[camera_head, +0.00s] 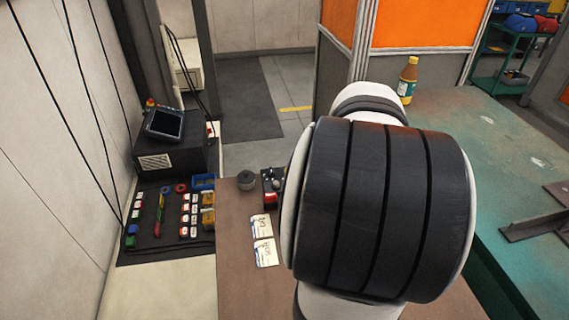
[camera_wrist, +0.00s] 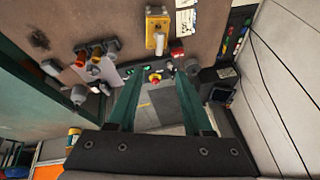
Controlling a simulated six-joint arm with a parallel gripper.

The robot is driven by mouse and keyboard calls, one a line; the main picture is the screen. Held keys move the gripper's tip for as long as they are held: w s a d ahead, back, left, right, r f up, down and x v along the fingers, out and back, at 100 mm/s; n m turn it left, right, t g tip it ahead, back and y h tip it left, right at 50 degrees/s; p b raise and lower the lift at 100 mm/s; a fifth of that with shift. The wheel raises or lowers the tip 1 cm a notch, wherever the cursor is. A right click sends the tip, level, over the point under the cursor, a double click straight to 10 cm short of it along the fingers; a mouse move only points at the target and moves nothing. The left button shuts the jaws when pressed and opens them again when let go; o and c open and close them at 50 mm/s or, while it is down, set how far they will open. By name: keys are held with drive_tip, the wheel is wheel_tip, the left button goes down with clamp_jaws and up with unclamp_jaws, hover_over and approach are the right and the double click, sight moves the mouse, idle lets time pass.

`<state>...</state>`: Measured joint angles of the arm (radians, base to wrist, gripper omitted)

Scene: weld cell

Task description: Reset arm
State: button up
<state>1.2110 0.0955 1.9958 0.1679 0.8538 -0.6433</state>
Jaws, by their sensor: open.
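My gripper (camera_wrist: 157,82) shows in the wrist view as two teal fingers standing apart, with nothing between them. Past the fingertips there is a small red and yellow button (camera_wrist: 155,77) at the edge of the brown tabletop (camera_wrist: 115,22); I cannot tell its exact distance. In the head view my own arm fills the middle right and hides much of the brown tabletop (camera_head: 237,285). My gripper does not show there.
A bottle (camera_head: 408,80) stands on the green table (camera_head: 440,115), with dark metal pieces (camera_head: 535,225) at right. White cards (camera_head: 265,252) lie on the brown tabletop. A yellow box (camera_wrist: 157,28) shows in the wrist view. A control box (camera_head: 175,155) stands at left.

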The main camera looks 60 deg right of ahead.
idle(0.3)
drive_tip(key=w+a+n+g+y, duration=0.1)
drive_tip(key=w+a+n+y, duration=0.1)
drive_tip(key=a, duration=1.3)
drive_tip(key=w+a+n+g+y, duration=0.1)
drive_tip(key=w+a+n+y, duration=0.15)
drive_tip(key=a, duration=1.25)
drive_tip(key=s+a+f+n+g, duration=0.2)
drive_tip(key=s+a, duration=0.6)
drive_tip(key=s, duration=0.3)
